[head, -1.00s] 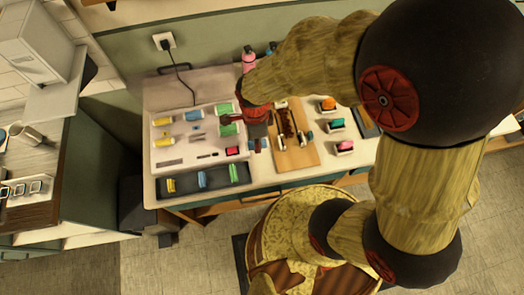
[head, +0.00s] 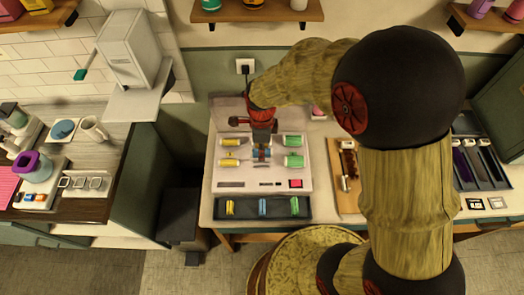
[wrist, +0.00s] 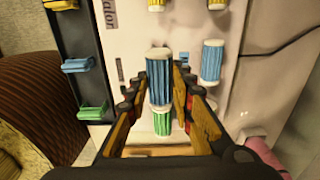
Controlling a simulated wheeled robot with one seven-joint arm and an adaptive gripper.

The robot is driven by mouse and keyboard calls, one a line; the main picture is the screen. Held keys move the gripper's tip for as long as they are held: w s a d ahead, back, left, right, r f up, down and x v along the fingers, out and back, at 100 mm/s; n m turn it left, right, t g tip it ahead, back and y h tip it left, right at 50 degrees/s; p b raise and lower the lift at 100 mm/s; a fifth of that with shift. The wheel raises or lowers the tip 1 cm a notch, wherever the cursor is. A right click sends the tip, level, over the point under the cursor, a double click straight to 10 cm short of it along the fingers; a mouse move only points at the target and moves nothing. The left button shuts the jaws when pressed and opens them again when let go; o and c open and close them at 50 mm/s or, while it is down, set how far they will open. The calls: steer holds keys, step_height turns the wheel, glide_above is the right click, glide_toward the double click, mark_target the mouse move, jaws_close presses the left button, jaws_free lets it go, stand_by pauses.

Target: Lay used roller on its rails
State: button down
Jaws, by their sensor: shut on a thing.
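My gripper (head: 262,148) is over the middle of the white board (head: 218,173). In the wrist view its fingers (wrist: 160,95) are shut on a ribbed blue roller (wrist: 159,82) with pale ends. Another blue roller (wrist: 212,60) stands on the board beside it, apart from the fingers. In front of the board is a dark tray (head: 246,214) with yellow (head: 230,207), blue (head: 263,206) and green (head: 294,206) rail pieces. The blue rail piece also shows in the wrist view (wrist: 77,65). I cannot tell whether the held roller touches the board.
Yellow rollers (head: 231,141) are at the board's left, green rollers (head: 294,141) at its right. A green roller (wrist: 162,122) shows between my fingers, below the held one. A red block (head: 295,183) is at the board's front right. A wooden board (head: 347,203) lies further right.

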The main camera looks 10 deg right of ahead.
steer(key=shift+f+b, duration=1.9)
steer(key=shift+f, duration=1.1)
steer(key=shift+f, duration=0.15)
steer(key=c, duration=1.5)
jaws_free()
steer(key=o, duration=0.4)
steer(key=shift+c, duration=0.2)
steer(key=shift+r+p, duration=2.8)
steer(key=shift+r, duration=0.75)
